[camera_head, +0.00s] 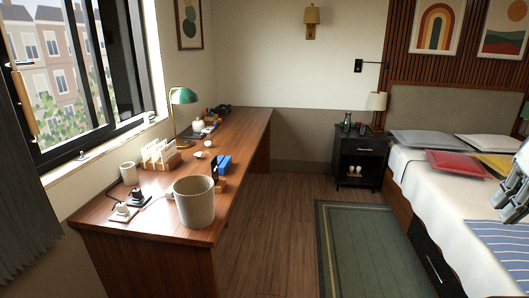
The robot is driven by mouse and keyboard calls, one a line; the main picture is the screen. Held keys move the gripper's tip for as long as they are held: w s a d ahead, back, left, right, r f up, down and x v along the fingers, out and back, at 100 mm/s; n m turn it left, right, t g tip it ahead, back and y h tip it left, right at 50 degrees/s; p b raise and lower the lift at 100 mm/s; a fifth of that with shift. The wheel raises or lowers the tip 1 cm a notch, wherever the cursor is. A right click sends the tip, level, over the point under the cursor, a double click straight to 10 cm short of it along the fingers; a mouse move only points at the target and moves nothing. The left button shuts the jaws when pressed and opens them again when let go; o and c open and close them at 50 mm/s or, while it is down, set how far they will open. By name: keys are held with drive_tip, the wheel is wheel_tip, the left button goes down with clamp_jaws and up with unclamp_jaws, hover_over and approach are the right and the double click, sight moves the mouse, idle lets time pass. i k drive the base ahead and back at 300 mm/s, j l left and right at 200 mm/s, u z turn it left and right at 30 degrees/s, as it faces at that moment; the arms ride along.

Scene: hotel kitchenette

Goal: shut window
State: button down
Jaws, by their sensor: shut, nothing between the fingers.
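The window (60,90) is at the left, with a black frame and a view of brick buildings and greenery. Dark, angled frame members (125,60) stand at its right side; I cannot tell clearly how far the window is open. A small light-coloured fitting (150,117) sits at its lower right corner. An upright tan bar (25,105) shows at its left side, perhaps a handle. My gripper (506,205) is at the right edge over the bed, partly cut off. It is shut and empty, far across the room from the window.
A wooden desk (105,222) runs below the window, with a large beige pot (194,202), a cup (129,173), card holders and a green lamp (184,96). A grey curtain (22,190) hangs at left. The bed (440,205) fills the right. Floor between is clear.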

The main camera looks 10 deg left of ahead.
sight(39, 157)
drive_tip(key=i+u, duration=0.1)
drive_tip(key=i, duration=0.5)
drive_tip(key=i+l+u, duration=0.1)
drive_tip(key=i, duration=0.5)
drive_tip(key=i+l+u, duration=0.1)
drive_tip(key=i, duration=0.5)
drive_tip(key=i+l+u, duration=0.15)
drive_tip(key=i+u, duration=0.3)
drive_tip(key=i+l+u, duration=0.25)
drive_tip(key=u, duration=0.2)
drive_tip(key=i+l+u, duration=0.25)
drive_tip(key=l+u, duration=0.25)
drive_tip(key=i+l+u, duration=0.2)
drive_tip(key=l+u, duration=0.25)
